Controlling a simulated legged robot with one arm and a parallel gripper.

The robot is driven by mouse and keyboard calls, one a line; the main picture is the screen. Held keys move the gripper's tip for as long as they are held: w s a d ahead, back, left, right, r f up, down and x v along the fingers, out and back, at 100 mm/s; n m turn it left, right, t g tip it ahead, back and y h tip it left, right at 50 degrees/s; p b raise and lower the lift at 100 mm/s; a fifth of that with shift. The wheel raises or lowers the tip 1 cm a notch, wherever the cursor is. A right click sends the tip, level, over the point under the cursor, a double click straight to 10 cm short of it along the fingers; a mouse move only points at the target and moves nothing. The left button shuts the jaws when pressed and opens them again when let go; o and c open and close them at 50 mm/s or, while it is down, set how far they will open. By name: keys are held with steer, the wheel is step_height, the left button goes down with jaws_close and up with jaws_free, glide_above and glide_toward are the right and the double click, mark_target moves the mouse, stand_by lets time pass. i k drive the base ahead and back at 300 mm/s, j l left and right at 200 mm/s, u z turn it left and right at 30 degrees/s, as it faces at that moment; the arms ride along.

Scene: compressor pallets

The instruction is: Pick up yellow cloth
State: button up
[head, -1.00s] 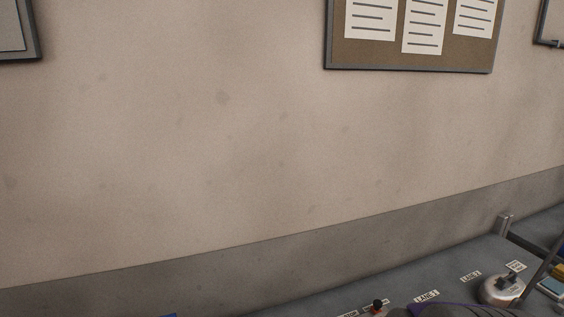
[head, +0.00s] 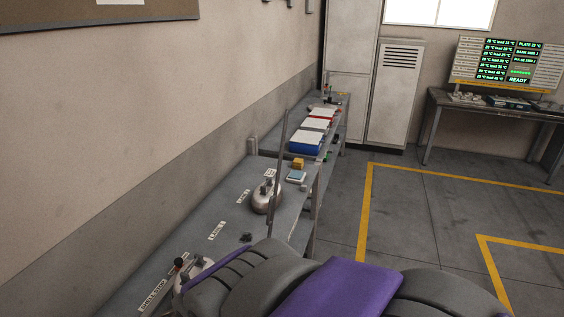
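A small yellow folded thing, which looks like the yellow cloth (head: 297,163), lies on the grey bench along the left wall, near the bench's far end. A light blue flat piece (head: 296,176) lies just in front of it. Both are small in the view, so their texture is hard to tell. My gripper is not in view. Purple and dark grey parts of my own body fill the bottom middle and hide part of the bench's near edge.
The bench (head: 213,210) bears a silver rounded object (head: 266,197), another at its near end (head: 190,275) and a thin upright rod (head: 280,165). Beyond are bins (head: 306,142) on another bench, and a locker (head: 393,95). The floor at right, with yellow lines (head: 364,215), is clear.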

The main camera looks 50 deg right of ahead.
mark_target(298, 163)
steer(key=z, duration=1.55)
steer(key=i+l+u, duration=0.15)
steer(key=i+l, duration=0.35)
steer(key=i, duration=0.2)
steer(key=i+l+u, duration=0.2)
steer(key=i+l, duration=0.4)
steer(key=i+l+u, duration=0.15)
steer(key=i+l, duration=0.55)
steer(key=i+l+u, duration=0.15)
steer(key=i+l, duration=0.45)
steer(key=l, duration=0.2)
